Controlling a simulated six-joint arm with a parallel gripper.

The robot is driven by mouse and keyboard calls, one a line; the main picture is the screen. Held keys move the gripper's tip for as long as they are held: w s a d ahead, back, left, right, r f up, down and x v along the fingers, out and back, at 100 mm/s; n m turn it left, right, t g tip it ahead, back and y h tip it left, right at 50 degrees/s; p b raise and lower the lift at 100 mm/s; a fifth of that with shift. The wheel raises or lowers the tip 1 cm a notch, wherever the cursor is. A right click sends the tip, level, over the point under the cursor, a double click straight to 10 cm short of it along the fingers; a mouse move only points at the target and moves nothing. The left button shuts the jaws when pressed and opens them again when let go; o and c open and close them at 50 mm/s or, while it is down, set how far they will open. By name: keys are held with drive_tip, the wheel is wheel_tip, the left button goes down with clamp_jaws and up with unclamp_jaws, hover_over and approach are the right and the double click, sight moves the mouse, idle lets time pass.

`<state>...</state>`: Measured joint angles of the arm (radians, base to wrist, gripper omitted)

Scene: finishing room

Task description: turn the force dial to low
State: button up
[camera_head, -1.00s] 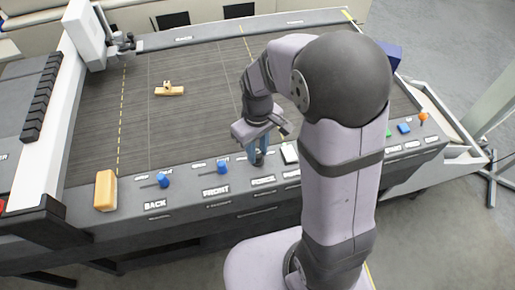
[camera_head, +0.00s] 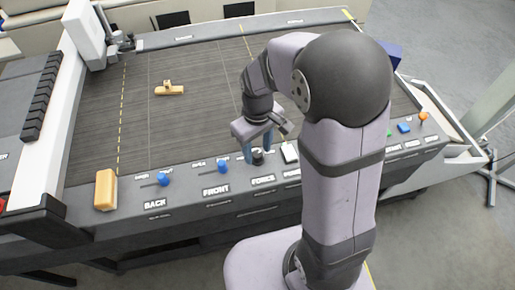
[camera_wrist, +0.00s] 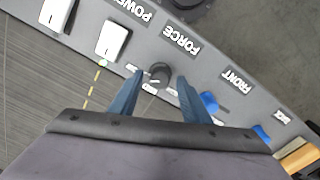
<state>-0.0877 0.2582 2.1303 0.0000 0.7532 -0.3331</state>
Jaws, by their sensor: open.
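The force dial is a small dark round knob (camera_wrist: 159,73) beside the FORCE label (camera_wrist: 181,40) in the wrist view. It also shows in the head view (camera_head: 258,157), just above the FORCE label. My gripper (camera_head: 257,155) has blue fingers pointing down at the panel. In the wrist view my gripper (camera_wrist: 158,85) is open, with one finger on each side of the dial. I cannot tell whether the fingers touch it. The dial's pointer mark is too small to read.
A blue lever (camera_head: 223,166) by FRONT and another blue lever (camera_head: 163,180) by BACK stand left of the dial. A white switch (camera_head: 289,152) is close on its right. A yellow block (camera_head: 105,190) stands at the left end of the panel.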

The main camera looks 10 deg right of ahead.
sight(257, 151)
drive_tip(key=shift+r+b, duration=0.6)
drive_tip(key=shift+r, duration=3)
drive_tip(key=shift+w+m, duration=0.15)
drive_tip(key=shift+m, duration=0.15)
drive_tip(key=shift+w+m+t, duration=0.3)
drive_tip(key=shift+w, duration=0.2)
drive_tip(key=shift+s+f+m, duration=0.3)
drive_tip(key=shift+f+m, duration=0.2)
drive_tip(key=shift+f, duration=0.45)
drive_tip(key=shift+m, duration=0.7)
drive_tip(key=s+f, duration=0.2)
drive_tip(key=s, duration=0.1)
drive_tip(key=s+f, duration=0.1)
drive_tip(key=shift+s+d+f, duration=0.25)
drive_tip(key=shift+s+f, duration=0.05)
drive_tip(key=shift+f, duration=0.1)
drive_tip(key=shift+m+g, duration=0.3)
drive_tip(key=shift+g, duration=0.1)
drive_tip(key=s, duration=0.2)
drive_tip(key=s+f, duration=0.1)
drive_tip(key=s, duration=0.1)
drive_tip(key=s+d+f, duration=0.1)
drive_tip(key=shift+s, duration=0.4)
drive_tip(key=shift+s+d+r+m, duration=0.15)
drive_tip(key=shift+s+d, duration=0.25)
drive_tip(key=shift+s, duration=0.2)
drive_tip(key=shift+s+d+r+m, duration=0.15)
drive_tip(key=shift+s+d, duration=0.25)
drive_tip(key=shift+s, duration=0.2)
